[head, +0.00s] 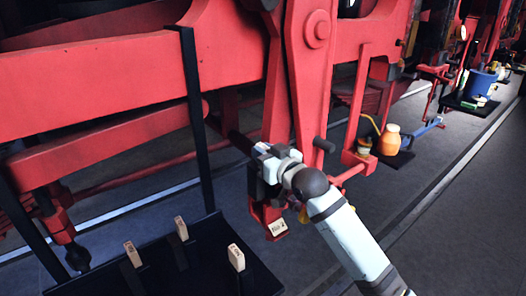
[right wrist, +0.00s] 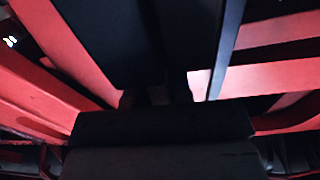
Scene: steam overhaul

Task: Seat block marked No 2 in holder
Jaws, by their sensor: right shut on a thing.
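My right gripper (head: 266,162) is beside the red hanging link, with its arm coming in from the lower right. It is shut on a block, which is mostly hidden; a dark piece (head: 242,143) shows just left of the jaws. No marking on the held block can be read. Below the gripper, a red holder (head: 272,213) carries a pale label (head: 278,228) that seems to read No 2. In the right wrist view, dark shapes fill the middle and hide the contact. My left gripper is not in view.
A black tray (head: 215,285) at lower left bears pale upright tags (head: 132,254), (head: 181,229) and (head: 236,258). A black post (head: 195,110) rises behind it. Red beams (head: 100,90) cross the left. An orange jug (head: 389,140) and blue bucket (head: 480,84) stand at right. The floor at lower right is clear.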

